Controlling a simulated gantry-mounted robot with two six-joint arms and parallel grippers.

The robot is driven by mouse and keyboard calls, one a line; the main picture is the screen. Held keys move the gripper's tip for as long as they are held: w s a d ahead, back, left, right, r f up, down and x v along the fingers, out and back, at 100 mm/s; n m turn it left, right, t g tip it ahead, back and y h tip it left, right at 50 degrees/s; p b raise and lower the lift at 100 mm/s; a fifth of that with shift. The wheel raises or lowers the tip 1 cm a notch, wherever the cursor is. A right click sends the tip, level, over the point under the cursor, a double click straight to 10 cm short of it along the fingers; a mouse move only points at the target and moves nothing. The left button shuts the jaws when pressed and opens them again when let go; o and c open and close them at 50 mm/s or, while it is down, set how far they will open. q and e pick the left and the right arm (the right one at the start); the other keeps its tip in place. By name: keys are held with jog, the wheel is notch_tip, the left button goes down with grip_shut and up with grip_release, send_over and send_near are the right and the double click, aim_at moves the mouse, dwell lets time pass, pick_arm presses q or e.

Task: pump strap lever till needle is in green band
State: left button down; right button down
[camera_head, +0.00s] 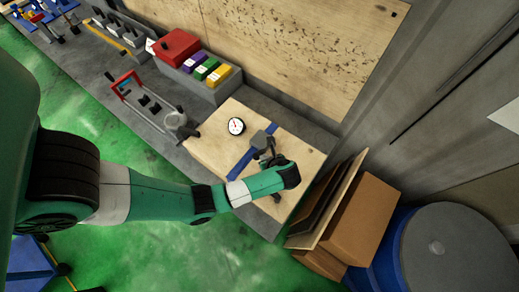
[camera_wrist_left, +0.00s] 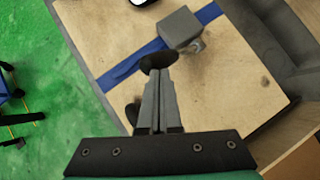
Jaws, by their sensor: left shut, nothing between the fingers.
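The round white gauge (camera_head: 236,126) has a black rim and a thin reddish mark. It is too small to read the needle or a green band. A blue strap (camera_head: 241,165) crosses the wooden board, with a grey block (camera_head: 262,140) on it; the block also shows in the left wrist view (camera_wrist_left: 180,28). A dark rounded end (camera_wrist_left: 157,60), seemingly the lever's, lies right at my left fingertips. My left gripper (camera_head: 270,158) is shut and empty over the board; its fingers (camera_wrist_left: 159,78) point toward the block. Whether they touch the dark end is unclear. My right gripper is out of view.
The wooden board (camera_head: 210,148) lies on a grey bench. A red box (camera_head: 175,47) and purple, green and yellow blocks stand farther back. A red-framed rack (camera_head: 140,100) is at the left. Cardboard boxes (camera_head: 361,219) and a blue drum (camera_head: 458,250) stand at the right.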

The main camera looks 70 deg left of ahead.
aim_at(264, 151)
pick_arm(q)
jog(key=b+x, duration=0.2)
jog(key=x, duration=0.1)
jog(key=shift+a+f, duration=0.15)
jog(key=shift+f, duration=0.15)
jog(key=shift+f, duration=0.1)
